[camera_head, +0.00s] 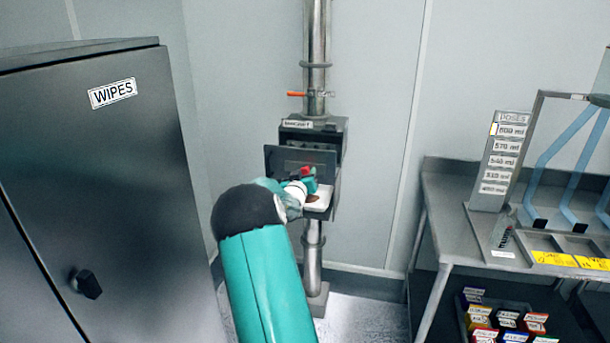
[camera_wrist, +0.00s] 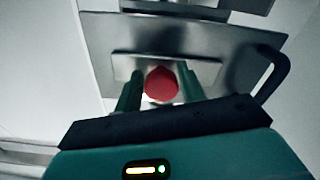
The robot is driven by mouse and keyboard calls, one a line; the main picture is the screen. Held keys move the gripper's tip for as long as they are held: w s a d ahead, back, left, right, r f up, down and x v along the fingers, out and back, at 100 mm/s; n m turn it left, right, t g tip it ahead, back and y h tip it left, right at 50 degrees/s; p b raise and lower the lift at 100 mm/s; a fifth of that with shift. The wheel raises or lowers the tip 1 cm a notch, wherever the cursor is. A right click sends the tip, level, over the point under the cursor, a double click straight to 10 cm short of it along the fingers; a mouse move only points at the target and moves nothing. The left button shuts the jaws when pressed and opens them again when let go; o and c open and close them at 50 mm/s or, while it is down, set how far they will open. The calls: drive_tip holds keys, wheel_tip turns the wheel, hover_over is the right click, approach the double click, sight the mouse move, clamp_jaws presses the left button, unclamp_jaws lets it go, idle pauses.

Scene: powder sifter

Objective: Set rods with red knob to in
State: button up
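The red knob (camera_wrist: 161,84) shows large in the wrist view, in front of a metal plate (camera_wrist: 205,72) of the sifter. It also shows small in the head view (camera_head: 306,171), at the front of the dark sifter box (camera_head: 297,158) on the vertical steel pipe. My gripper (camera_wrist: 160,88) has its two green fingers on either side of the knob, with slim gaps visible between fingers and knob. In the head view my gripper (camera_head: 308,184) is at the sifter front, partly hidden by my arm. The rod behind the knob is hidden.
A dark cabinet (camera_head: 100,150) labelled WIPES stands at the left. An orange-handled valve (camera_head: 297,94) sits on the pipe above the sifter. A metal table (camera_head: 455,230) with a dose rack is at the right. A black curved handle (camera_wrist: 274,75) is right of the knob.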

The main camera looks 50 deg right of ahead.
drive_tip(key=shift+o, duration=1)
drive_tip(key=v, duration=1.3)
drive_tip(key=shift+s+a, duration=0.15)
drive_tip(key=shift+a, duration=0.2)
